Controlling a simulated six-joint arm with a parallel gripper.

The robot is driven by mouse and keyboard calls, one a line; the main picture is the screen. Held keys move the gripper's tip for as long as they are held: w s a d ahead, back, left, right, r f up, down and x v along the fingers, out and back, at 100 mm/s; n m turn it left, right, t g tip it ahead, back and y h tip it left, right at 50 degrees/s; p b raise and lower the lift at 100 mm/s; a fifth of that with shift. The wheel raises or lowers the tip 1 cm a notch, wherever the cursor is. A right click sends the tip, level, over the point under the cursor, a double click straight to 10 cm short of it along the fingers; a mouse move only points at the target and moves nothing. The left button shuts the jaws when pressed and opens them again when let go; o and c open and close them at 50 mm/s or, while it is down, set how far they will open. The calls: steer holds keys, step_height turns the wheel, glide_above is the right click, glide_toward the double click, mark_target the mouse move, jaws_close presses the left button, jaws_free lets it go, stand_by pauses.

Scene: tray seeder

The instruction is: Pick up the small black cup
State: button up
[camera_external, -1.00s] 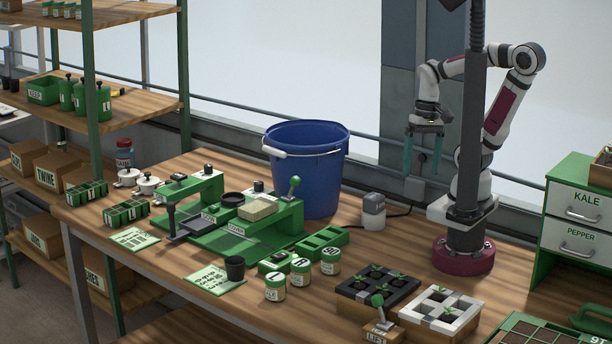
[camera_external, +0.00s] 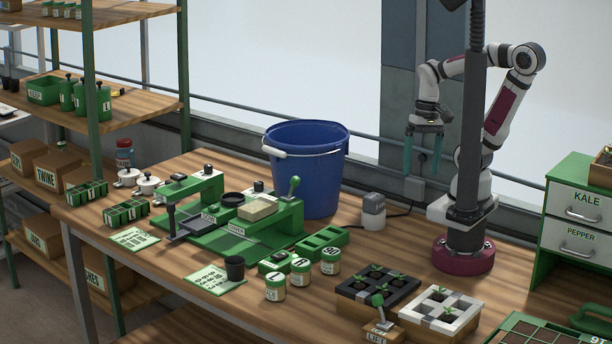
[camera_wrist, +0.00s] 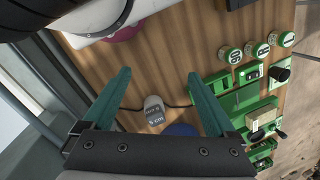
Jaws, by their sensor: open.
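The small black cup (camera_external: 235,268) stands upright at the front edge of the table, on or against a green-edged card, in the outside view. In the wrist view a dark round shape at the right, near the green-lidded jars, looks like the same cup (camera_wrist: 281,75). My gripper (camera_external: 423,172) hangs in the air right of the blue bucket, far from the cup and well above the table. Its two teal fingers are spread apart and empty, as the wrist view (camera_wrist: 158,100) also shows.
A tall blue bucket (camera_external: 306,190) stands between my gripper and the green seeder (camera_external: 237,228). Several green-lidded jars (camera_external: 301,272) stand right of the cup. Seedling trays (camera_external: 440,312) sit at the front right. A dark post (camera_external: 474,120) stands before my arm.

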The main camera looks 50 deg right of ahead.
steer(key=n+t, duration=0.8)
steer(key=t, duration=0.4)
glide_above(243, 265)
steer(key=s+d, duration=0.3)
steer(key=s, duration=0.9)
step_height(243, 265, down, 14)
steer(key=shift+y, duration=0.3)
steer(key=x, duration=1.5)
steer(key=shift+w+a+r, duration=0.1)
steer(key=shift+a+r, duration=0.15)
steer(key=shift+r, duration=0.15)
steer(key=c, duration=1.4)
steer(key=shift+r, duration=0.1)
